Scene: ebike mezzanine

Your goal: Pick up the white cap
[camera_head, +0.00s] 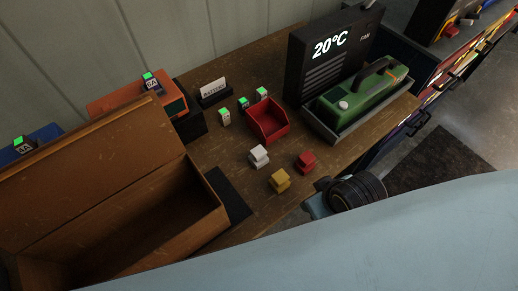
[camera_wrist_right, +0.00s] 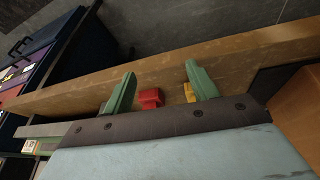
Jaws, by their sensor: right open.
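The white cap (camera_head: 258,156) stands on the wooden workbench (camera_head: 228,168) in the head view, just in front of a red bin. A yellow cap (camera_head: 280,180) and a red cap (camera_head: 306,162) stand close by, nearer the front edge. My right gripper (camera_wrist_right: 160,70) is open and empty in its wrist view, its two green fingers spread. The red cap (camera_wrist_right: 150,98) shows between the fingers, and the yellow cap (camera_wrist_right: 189,92) is partly behind one finger. I cannot make out the white cap in the wrist view. My left gripper is not in view.
An open wooden box (camera_head: 205,223) stands at left. A green case (camera_head: 365,97) in a grey tray and a black fan unit (camera_head: 310,75) stand at right.

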